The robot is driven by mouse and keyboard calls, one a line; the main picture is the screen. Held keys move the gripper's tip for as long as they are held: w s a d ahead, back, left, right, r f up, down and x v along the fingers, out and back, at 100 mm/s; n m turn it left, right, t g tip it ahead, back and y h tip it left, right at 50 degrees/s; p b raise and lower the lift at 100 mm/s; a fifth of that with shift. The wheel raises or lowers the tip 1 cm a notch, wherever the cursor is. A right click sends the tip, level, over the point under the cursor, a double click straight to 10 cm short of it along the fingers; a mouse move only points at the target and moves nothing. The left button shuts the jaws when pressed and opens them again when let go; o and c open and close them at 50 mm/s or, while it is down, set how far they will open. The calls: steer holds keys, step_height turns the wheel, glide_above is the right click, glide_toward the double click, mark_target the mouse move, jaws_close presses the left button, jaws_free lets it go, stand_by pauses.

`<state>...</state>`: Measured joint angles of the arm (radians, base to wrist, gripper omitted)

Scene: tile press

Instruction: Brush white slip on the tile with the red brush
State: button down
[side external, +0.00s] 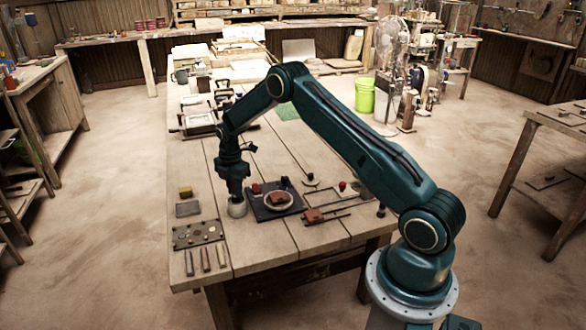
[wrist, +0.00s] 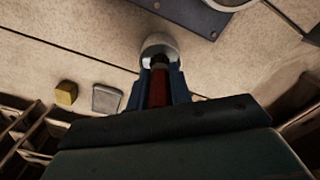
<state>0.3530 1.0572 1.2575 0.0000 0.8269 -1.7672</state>
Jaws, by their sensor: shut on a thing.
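My gripper (side external: 235,182) points down and is shut on the red brush (wrist: 158,92), whose red handle shows between the blue fingers in the wrist view. The brush's lower end goes into the mouth of a round pale pot (side external: 237,208), which also shows in the wrist view (wrist: 160,43). The bristles and any slip in the pot are hidden. To the pot's right in the side view, a small reddish-brown tile (side external: 279,197) lies on a pale round disc on a dark board (side external: 257,212). The gripper is apart from the tile.
A yellow block (side external: 186,191) and a grey slab (side external: 188,209) lie left of the pot. A dark plate with round spots (side external: 180,240) and several small tools (side external: 205,260) lie at the near edge. Another reddish block (side external: 314,215) lies right of the board.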

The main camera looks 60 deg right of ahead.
steer(key=shift+f, duration=0.7)
stand_by(1.8)
steer(key=shift+r, duration=3.65)
steer(key=shift+a, duration=0.1)
steer(key=s+a+r+m, duration=0.1)
steer(key=s+a+m, duration=0.6)
steer(key=a, duration=0.3)
steer(key=s+a+m, duration=0.7)
steer(key=a+m, duration=0.2)
steer(key=a, duration=0.1)
steer(key=shift+s+r, duration=0.2)
steer(key=shift+r, duration=0.2)
steer(key=shift+d, duration=0.1)
